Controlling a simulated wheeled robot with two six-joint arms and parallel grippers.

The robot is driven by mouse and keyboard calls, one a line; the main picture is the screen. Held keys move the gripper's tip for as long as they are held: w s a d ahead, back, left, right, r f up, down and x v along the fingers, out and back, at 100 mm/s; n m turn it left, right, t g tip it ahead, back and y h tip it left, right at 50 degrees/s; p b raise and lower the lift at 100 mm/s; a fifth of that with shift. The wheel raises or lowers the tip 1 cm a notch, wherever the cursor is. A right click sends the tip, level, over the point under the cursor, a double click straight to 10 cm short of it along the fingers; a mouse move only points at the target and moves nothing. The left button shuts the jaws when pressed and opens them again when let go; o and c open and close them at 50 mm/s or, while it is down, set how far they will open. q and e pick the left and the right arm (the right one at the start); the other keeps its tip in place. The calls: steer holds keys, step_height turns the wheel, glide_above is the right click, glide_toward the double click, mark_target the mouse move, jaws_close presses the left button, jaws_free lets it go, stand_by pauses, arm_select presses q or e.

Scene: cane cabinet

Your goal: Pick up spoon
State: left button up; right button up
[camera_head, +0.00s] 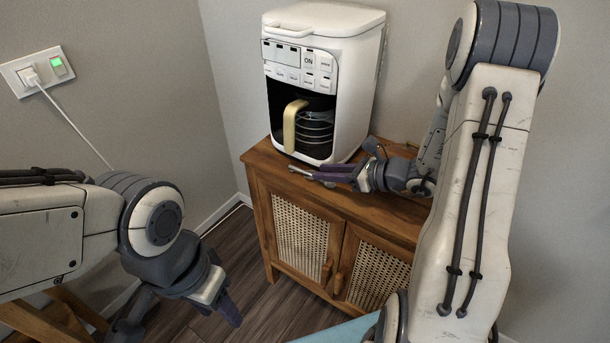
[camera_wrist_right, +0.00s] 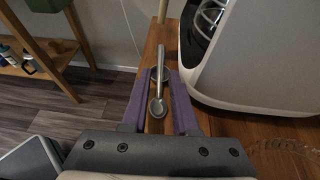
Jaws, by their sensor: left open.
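A metal spoon (camera_wrist_right: 157,105) lies lengthwise between the purple fingers of my right gripper (camera_wrist_right: 161,80) in the right wrist view. Its bowl is nearer the palm and its handle reaches past the fingertips. A round metal part shows between the tips. I cannot tell whether the fingers press on it. In the head view the right gripper (camera_head: 322,176) is low over the cabinet top, in front of the coffee machine, and the spoon's thin end (camera_head: 298,171) sticks out to the left. My left gripper (camera_head: 219,304) is open and empty, left of the cabinet.
The white coffee machine (camera_head: 350,95) with its glass pot (camera_head: 314,130) stands on the wooden cabinet (camera_head: 262,160), close behind the right gripper. A wall socket (camera_head: 36,71) with a plugged cord is at left. Floor (camera_head: 240,255) is clear left of the cabinet.

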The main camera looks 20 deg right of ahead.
mark_target(308, 172)
steer(key=x, duration=0.5)
steer(key=shift+f, duration=0.15)
jaws_close()
step_height(308, 172, up, 4)
steer(key=shift+f, duration=0.1)
steer(key=s+d, duration=0.8)
steer(key=s, duration=0.1)
steer(key=s+d+p, duration=0.1)
steer(key=s+d, duration=0.3)
steer(key=shift+s+f, duration=0.1)
steer(key=shift+s, duration=0.2)
steer(key=shift+a, duration=0.1)
